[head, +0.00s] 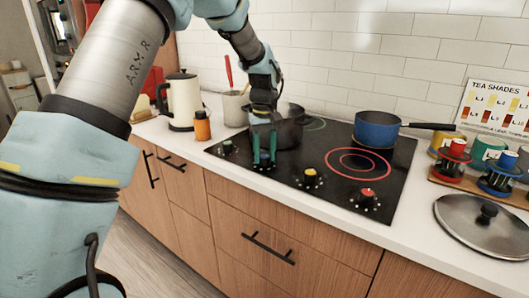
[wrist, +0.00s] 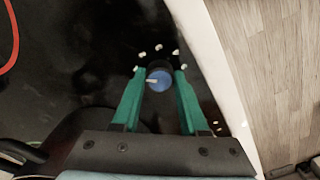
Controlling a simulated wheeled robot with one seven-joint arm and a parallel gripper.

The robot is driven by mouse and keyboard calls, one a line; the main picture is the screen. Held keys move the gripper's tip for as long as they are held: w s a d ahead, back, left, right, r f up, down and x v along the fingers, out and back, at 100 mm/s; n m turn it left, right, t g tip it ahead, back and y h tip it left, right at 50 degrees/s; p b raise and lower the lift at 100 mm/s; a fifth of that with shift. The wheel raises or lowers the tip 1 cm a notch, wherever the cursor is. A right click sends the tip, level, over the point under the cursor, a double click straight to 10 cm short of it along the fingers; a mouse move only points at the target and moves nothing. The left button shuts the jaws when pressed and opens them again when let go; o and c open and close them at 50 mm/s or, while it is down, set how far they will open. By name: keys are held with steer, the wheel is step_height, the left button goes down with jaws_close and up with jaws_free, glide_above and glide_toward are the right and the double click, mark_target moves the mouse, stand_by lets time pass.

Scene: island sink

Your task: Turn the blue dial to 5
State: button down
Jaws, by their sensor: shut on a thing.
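The blue dial (wrist: 160,84) sits between the green fingers of my gripper (wrist: 160,73) in the wrist view, near the cooktop's front edge. The fingers are shut on it from both sides. Its white pointer mark points to the left in that view. Several white marks lie in an arc around the dial; I cannot read any numbers on them.
The black cooktop (head: 325,190) also has green (head: 227,146), yellow (head: 310,178) and red (head: 367,196) dials. A dark pot (head: 289,130) stands close behind my gripper. A blue pan (head: 376,129) stands behind a red-ringed burner. A lid (head: 470,235) lies at the right.

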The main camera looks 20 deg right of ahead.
steer(key=m, duration=0.4)
steer(key=shift+m+p, duration=0.3)
steer(key=shift+p, duration=0.05)
steer(key=m, duration=0.3)
steer(key=shift+m+p, duration=0.35)
steer(key=shift+m, duration=0.05)
steer(key=m+p, duration=0.1)
steer(key=m, duration=0.3)
steer(key=m+p, duration=0.1)
steer(key=m, duration=0.3)
steer(key=shift+r, duration=0.1)
steer(key=m+p, duration=0.1)
steer(key=m, duration=0.3)
steer(key=shift+m+p, duration=0.3)
steer(key=m+p, duration=0.1)
steer(key=m, duration=0.2)
steer(key=shift+m, duration=0.3)
steer(key=m+p, duration=0.2)
steer(key=m, duration=0.2)
steer(key=shift+m+p, duration=0.8)
steer(key=shift+m, duration=0.9)
